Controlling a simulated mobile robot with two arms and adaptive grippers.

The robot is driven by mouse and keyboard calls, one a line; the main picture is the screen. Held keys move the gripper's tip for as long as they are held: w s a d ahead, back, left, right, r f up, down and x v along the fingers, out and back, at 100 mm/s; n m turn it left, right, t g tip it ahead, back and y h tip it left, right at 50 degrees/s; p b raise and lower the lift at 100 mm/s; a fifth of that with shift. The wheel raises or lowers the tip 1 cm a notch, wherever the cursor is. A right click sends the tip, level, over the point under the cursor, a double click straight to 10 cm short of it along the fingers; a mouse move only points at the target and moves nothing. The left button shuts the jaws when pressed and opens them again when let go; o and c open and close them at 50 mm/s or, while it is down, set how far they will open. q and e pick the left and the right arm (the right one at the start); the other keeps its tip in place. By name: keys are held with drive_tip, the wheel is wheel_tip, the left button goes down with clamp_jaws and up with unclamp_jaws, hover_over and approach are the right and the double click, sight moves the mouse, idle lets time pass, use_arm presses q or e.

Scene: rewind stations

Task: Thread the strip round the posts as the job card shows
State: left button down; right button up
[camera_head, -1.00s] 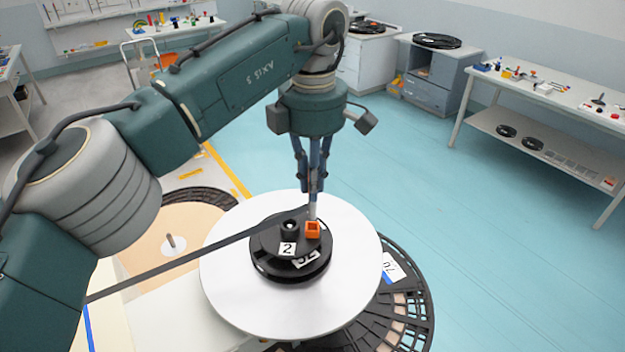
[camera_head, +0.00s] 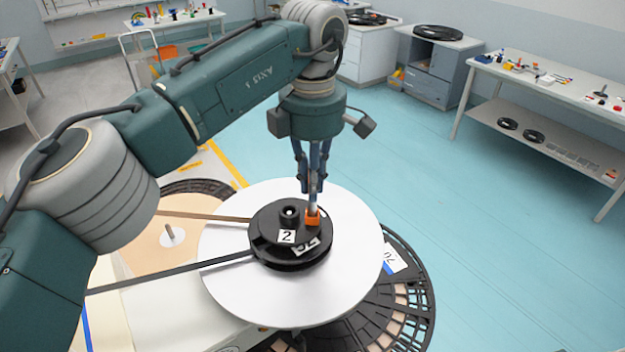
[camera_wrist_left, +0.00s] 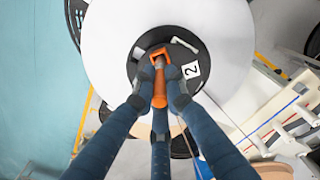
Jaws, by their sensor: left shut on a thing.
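My left gripper (camera_head: 313,207) points down and is shut on an orange clip (camera_head: 313,218), at the right side of a black post (camera_head: 289,250) labelled 2. The clip also shows between the fingers in the left wrist view (camera_wrist_left: 158,80). The post stands on a white round plate (camera_head: 350,270). A dark strip (camera_head: 170,276) runs from the lower left to the post's near side. A brown strip run (camera_head: 205,217) leaves the post's far side to the left and passes behind my arm. The far side of the post is partly hidden. My right gripper is out of view.
A slotted black ring (camera_head: 415,300) lies under the plate at right. A tan disc with a pale pin (camera_head: 171,236) lies at left. A blue floor (camera_head: 440,200) is clear at right. A workbench (camera_head: 550,90) and cabinets (camera_head: 430,65) stand behind.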

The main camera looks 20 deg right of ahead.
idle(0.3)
use_arm(q)
drive_tip(key=c, duration=1.7)
unclamp_jaws()
